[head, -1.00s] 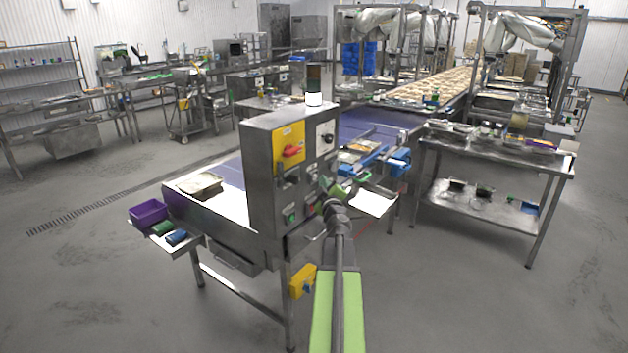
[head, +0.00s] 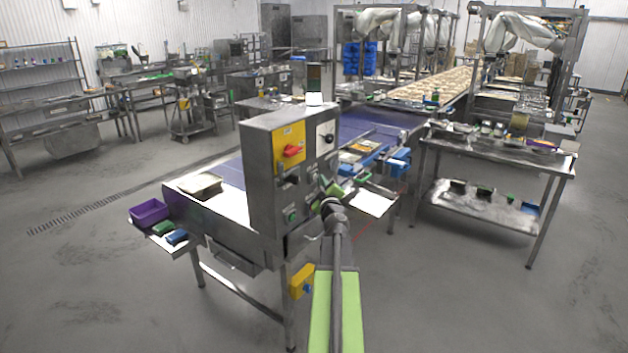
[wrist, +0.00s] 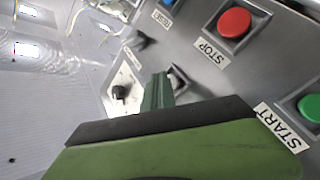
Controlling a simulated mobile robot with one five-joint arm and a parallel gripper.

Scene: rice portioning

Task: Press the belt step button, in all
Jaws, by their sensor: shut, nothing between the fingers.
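The steel control box (head: 262,185) stands at the near end of the belt. In the wrist view its panel (wrist: 240,75) carries a red STOP button (wrist: 234,22), a green START button (wrist: 311,106) and a blue button (wrist: 167,3). My gripper (wrist: 157,90) is shut and empty. In the head view my gripper (head: 323,205) is at the panel's right-hand face.
A small dark knob (wrist: 119,91) on a pale plate sits left of the fingertips. A red switch on a yellow plate (head: 289,144) is higher on the box. A white tray (head: 372,201) juts out to the right. Open floor lies in front.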

